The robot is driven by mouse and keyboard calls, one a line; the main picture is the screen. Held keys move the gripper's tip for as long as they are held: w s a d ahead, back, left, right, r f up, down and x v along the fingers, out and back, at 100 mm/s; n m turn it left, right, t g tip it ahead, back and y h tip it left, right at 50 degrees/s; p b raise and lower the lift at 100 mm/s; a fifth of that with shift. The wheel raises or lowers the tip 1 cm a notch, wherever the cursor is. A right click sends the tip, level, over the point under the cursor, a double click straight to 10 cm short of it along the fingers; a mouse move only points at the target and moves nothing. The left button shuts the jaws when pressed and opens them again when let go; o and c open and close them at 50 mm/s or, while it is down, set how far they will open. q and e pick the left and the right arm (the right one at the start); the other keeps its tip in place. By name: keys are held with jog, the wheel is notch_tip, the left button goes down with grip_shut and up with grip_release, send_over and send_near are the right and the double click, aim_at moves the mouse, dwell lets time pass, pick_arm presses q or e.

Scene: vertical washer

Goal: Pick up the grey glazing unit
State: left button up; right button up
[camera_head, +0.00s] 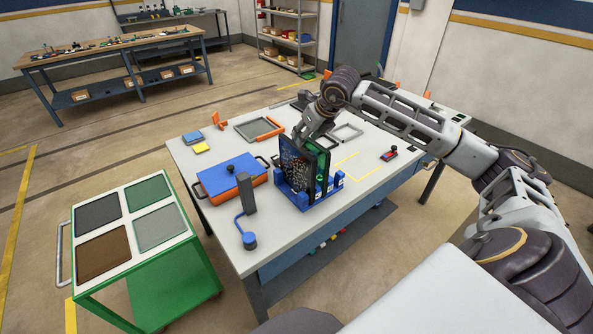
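A grey square panel (158,228) lies flat in the front right field of the green cart's top; I cannot tell whether it is a loose glazing unit or a coloured field. A blue rack (314,197) on the white table holds upright panes: a dark, reflective one (296,168) in front and a green-edged one (325,148) behind. My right gripper (307,143) points down at the top of these panes, partly hidden behind them. Its fingers are too small and covered to tell whether they grip anything. My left gripper is not in view.
The green cart (130,267) also carries black, green and brown squares. On the white table (217,240) are a blue-and-orange box (230,178), a blue-based dark post (247,195), a grey tray with an orange handle (258,129) and yellow and blue blocks.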

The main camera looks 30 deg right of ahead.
aim_at(296, 146)
jog(key=shift+p+x, duration=0.85)
jog(key=shift+x, duration=3.4)
jog(key=shift+p+x, duration=0.65)
jog(key=shift+x, duration=0.45)
jog(key=shift+p+x, duration=0.4)
jog(key=shift+x, duration=1.1)
jog(key=shift+s, duration=0.15)
jog(key=shift+d, duration=0.1)
grip_shut()
jog(key=shift+r, duration=0.1)
